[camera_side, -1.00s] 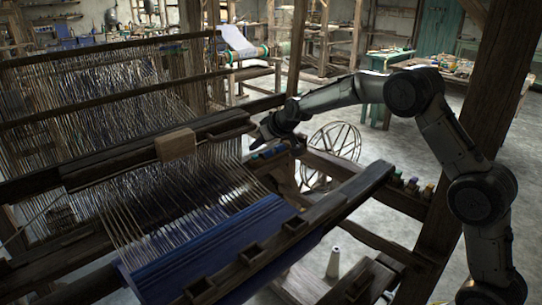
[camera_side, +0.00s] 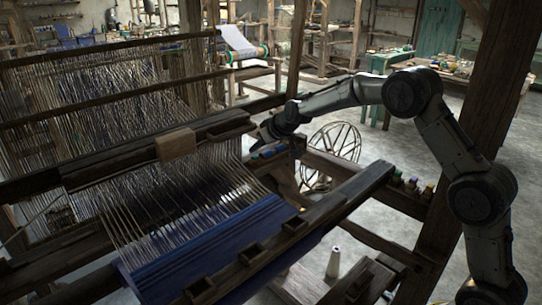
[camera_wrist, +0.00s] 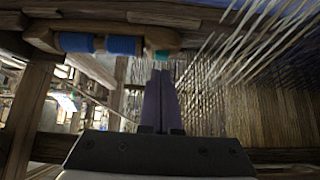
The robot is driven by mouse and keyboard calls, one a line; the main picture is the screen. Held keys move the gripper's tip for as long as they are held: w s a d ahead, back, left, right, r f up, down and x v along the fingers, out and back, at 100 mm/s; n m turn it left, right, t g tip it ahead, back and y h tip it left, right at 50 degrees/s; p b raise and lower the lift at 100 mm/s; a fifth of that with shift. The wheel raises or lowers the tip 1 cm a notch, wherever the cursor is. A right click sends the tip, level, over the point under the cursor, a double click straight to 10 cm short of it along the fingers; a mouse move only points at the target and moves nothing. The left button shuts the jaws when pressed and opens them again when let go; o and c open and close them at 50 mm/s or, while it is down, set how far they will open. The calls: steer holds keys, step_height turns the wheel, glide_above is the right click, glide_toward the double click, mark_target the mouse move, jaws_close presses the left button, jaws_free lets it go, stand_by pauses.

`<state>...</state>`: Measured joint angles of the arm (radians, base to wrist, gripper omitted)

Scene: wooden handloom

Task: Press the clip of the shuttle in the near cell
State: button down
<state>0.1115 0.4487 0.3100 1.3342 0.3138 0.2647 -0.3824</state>
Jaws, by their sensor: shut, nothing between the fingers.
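In the wrist view a wooden piece with a blue wound middle (camera_wrist: 122,46), which looks like the shuttle, lies across the top. A small teal part (camera_wrist: 161,57) shows at its right end; I cannot tell whether it is the clip. My gripper (camera_wrist: 160,72) is shut and empty, its dark fingers pointing at this right end. Whether the tips touch it is not clear. Cell walls cannot be made out.
Slanting warp threads (camera_wrist: 238,62) are close to the right of my fingers in the wrist view. In the side view, dark blue cloth (camera_side: 215,243) and a heavy front beam (camera_side: 290,230) lie nearer. A wooden post (camera_side: 460,130) stands near my arm.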

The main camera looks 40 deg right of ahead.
steer(key=shift+f, duration=0.65)
steer(key=shift+r, duration=3.55)
